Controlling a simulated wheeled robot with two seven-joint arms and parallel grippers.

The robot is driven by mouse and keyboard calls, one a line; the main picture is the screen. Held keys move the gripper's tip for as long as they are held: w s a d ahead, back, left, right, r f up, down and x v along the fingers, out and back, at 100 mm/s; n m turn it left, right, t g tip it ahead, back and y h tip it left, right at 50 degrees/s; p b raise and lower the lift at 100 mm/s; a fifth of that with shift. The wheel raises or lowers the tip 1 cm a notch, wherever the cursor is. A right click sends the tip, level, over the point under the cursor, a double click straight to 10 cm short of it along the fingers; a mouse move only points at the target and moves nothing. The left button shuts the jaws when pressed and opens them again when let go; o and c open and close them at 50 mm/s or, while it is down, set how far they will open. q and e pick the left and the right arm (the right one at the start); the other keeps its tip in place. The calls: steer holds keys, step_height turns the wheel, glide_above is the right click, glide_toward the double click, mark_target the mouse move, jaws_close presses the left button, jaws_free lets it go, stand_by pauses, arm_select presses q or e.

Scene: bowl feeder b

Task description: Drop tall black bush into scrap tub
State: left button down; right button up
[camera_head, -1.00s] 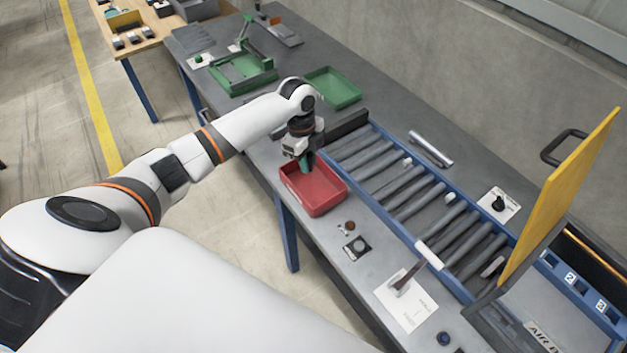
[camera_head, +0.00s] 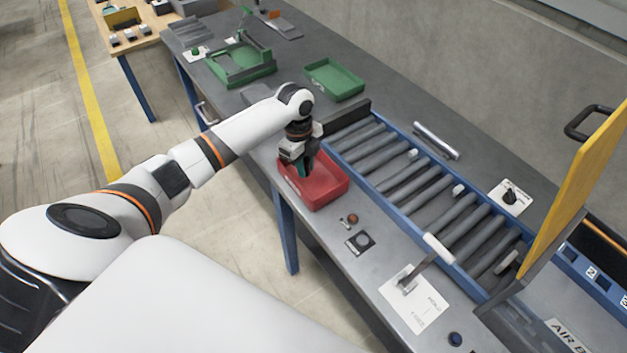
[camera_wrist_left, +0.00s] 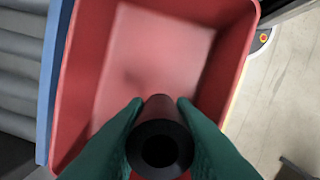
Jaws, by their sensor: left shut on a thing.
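The tall black bush (camera_wrist_left: 159,140) is a dark hollow cylinder in the left wrist view, end-on to the camera. My left gripper (camera_head: 302,172) is shut on it; its green fingers also show in the left wrist view (camera_wrist_left: 160,112), one on each side of the bush. The red scrap tub (camera_head: 330,190) stands on the bench, and the gripper is over it, with the fingertips at about rim height or lower. In the left wrist view the tub's floor (camera_wrist_left: 155,55) looks empty, with a soft shadow. My right gripper is not in view.
The roller conveyor (camera_head: 425,185) with its blue frame runs just right of the tub. A green tray (camera_head: 335,80) and a green fixture (camera_head: 240,65) lie farther back. Small buttons (camera_head: 360,241) and a lever plate (camera_head: 413,300) sit at the bench's front.

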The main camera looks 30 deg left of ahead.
arm_select(q)
steer(key=c, duration=1.1)
jaws_free()
steer(key=shift+c, duration=0.2)
step_height(320, 180, up, 12)
steer(key=a+b, duration=0.1)
steer(key=shift+a+b, duration=0.2)
steer(key=shift+b, duration=0.1)
